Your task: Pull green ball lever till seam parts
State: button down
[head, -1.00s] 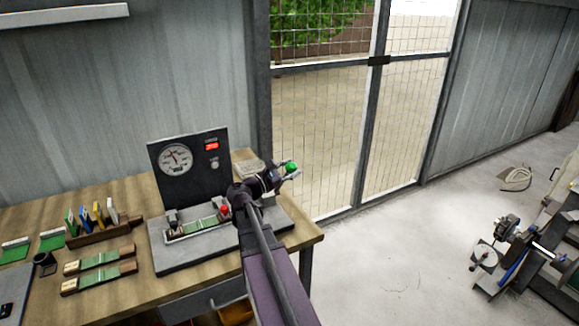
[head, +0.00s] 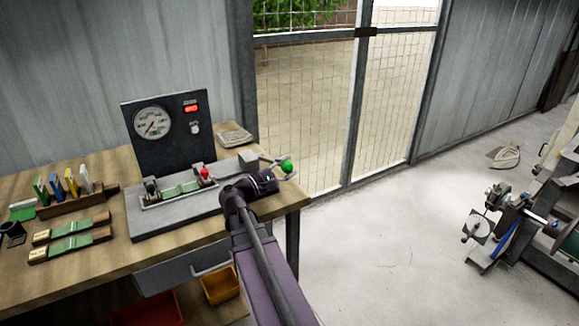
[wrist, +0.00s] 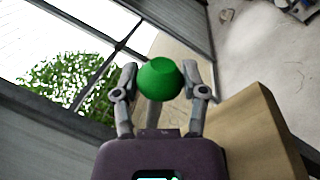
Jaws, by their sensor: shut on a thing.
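The green ball (head: 287,166) tops the lever (head: 270,160) at the right end of the bench tester (head: 180,213). In the wrist view the ball (wrist: 158,78) sits between the two fingers, with the lever's rod below it. My gripper (head: 284,170) is shut on the ball. A green strip (head: 181,189) lies between the tester's clamps, beside a red knob (head: 205,173). The strip is too small to tell whether its seam is parted. The round gauge (head: 152,122) on the dark panel (head: 178,104) has its needle toward the lower left.
More green strips (head: 72,240) and a rack of coloured cards (head: 75,204) lie on the left of the wooden bench (head: 105,270). A mesh gate (head: 300,120) stands behind. Floor to the right is clear up to a machine (head: 505,225).

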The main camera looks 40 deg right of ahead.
jog(key=shift+s+a+f+m+b, duration=0.1)
jog(key=shift+s+f+m+b, duration=0.15)
jog(key=shift+f+b, duration=0.3)
jog(key=shift+s+f+m+b, duration=0.1)
jog(key=shift+f+m+b, duration=0.2)
jog(key=shift+f, duration=0.4)
jog(key=shift+s+a+f+b, duration=0.1)
jog(key=shift+s+f+b, duration=0.2)
jog(key=shift+f+b, duration=0.6)
jog(key=shift+s, duration=0.1)
jog(key=shift+c, duration=0.8)
grip_release()
jog(key=shift+f, duration=0.1)
jog(key=shift+w, duration=0.2)
jog(key=shift+w, duration=0.1)
